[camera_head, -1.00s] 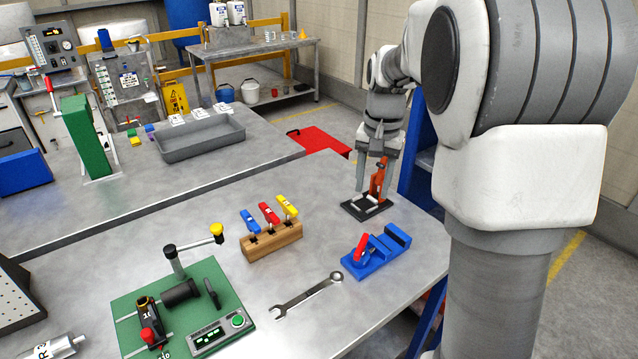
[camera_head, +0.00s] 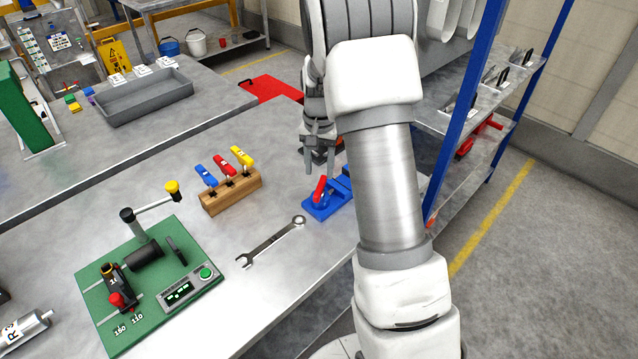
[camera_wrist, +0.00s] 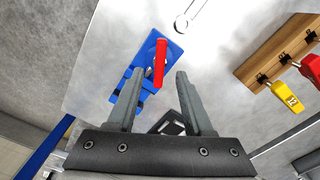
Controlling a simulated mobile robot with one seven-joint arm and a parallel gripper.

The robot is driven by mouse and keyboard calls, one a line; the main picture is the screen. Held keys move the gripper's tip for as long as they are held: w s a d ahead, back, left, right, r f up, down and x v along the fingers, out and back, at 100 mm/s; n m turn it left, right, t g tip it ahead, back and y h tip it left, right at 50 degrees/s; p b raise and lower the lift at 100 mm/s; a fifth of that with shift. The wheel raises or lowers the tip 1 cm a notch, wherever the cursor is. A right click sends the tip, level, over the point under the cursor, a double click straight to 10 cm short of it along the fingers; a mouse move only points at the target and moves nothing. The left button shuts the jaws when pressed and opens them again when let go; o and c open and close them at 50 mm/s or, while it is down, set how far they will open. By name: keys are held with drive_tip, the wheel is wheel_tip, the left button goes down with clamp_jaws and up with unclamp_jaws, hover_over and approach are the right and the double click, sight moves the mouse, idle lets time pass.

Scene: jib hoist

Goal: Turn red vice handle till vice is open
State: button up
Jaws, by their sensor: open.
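The blue vice (camera_head: 322,206) sits on the grey workbench, partly hidden by my arm in the head view. Its red handle (camera_head: 320,188) stands up at the vice's near left end. In the wrist view the vice (camera_wrist: 166,53) lies ahead of the fingers, and the red handle (camera_wrist: 160,62) appears between and beyond the fingertips. My gripper (camera_head: 322,171) is above the bench just behind the handle, open and empty; it also shows in the wrist view (camera_wrist: 158,76). I cannot tell how far apart the vice jaws are.
A wrench (camera_head: 271,241) lies left of the vice. A wooden block (camera_head: 231,193) holds blue, red and yellow handled tools. A green board (camera_head: 150,285) with a crank and meter is at the front left. A blue-framed shelf (camera_head: 465,110) stands at the right.

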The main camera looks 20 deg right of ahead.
sight(319, 188)
wheel_tip(319, 188, down, 6)
drive_tip(key=shift+r, duration=0.1)
clamp_jaws()
idle(0.4)
